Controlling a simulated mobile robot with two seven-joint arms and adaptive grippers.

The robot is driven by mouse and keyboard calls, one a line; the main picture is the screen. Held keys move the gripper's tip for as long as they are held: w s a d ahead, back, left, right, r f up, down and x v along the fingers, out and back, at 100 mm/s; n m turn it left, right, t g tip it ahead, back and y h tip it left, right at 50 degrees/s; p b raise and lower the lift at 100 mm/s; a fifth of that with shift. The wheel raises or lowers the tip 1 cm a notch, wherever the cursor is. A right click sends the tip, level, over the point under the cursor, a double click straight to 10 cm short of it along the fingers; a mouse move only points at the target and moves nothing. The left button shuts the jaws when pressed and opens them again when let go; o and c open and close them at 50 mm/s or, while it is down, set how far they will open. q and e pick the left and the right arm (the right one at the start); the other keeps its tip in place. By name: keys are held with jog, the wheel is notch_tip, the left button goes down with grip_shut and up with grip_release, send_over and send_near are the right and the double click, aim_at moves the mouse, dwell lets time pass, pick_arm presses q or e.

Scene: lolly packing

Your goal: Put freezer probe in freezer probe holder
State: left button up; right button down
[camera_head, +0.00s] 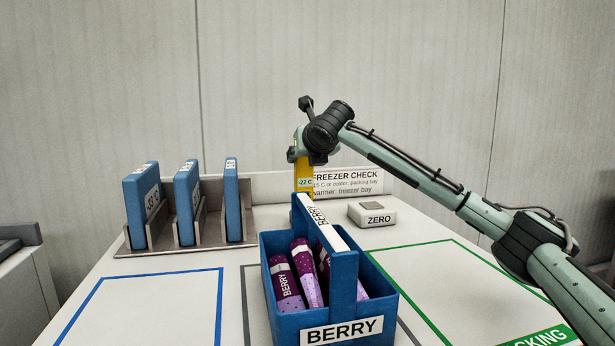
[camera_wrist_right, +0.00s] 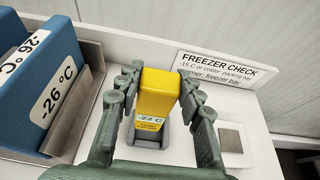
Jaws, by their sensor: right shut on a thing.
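The freezer probe (camera_head: 305,180) is yellow with a small display reading -22 C. It stands upright at the back of the table, behind the blue crate; its lower end is hidden there in the head view. My right gripper (camera_head: 301,158) reaches down onto it from above. In the right wrist view, the gripper (camera_wrist_right: 160,82) is shut on the freezer probe (camera_wrist_right: 158,92), one finger on each side. A grey freezer probe holder (camera_wrist_right: 167,132) shows around the probe's lower end. I cannot tell whether the probe is fully seated. My left gripper is not in view.
A blue BERRY crate (camera_head: 281,334) with purple lollies stands in front. A rack (camera_head: 208,235) with three blue cold plates is at left. A ZERO block (camera_head: 371,216) sits right of the probe, and a FREEZER CHECK sign (camera_head: 345,182) stands behind. The blue-outlined area is bare.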

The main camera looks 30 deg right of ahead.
aim_at(309, 173)
jog(key=f, duration=0.2)
jog(key=d+f, duration=0.1)
jog(key=f, duration=0.1)
jog(key=shift+f, duration=0.4)
jog(key=c, duration=1)
grip_release()
jog(key=shift+s+a+r, duration=0.1)
jog(key=shift+s+r, duration=0.05)
jog(key=shift+r, duration=0.05)
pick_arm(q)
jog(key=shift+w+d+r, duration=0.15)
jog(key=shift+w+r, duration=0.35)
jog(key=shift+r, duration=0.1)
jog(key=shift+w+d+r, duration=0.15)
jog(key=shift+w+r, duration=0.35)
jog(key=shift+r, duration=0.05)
pick_arm(e)
jog(key=v, duration=1.1)
jog(key=shift+s+r, duration=0.15)
jog(key=shift+s, duration=0.15)
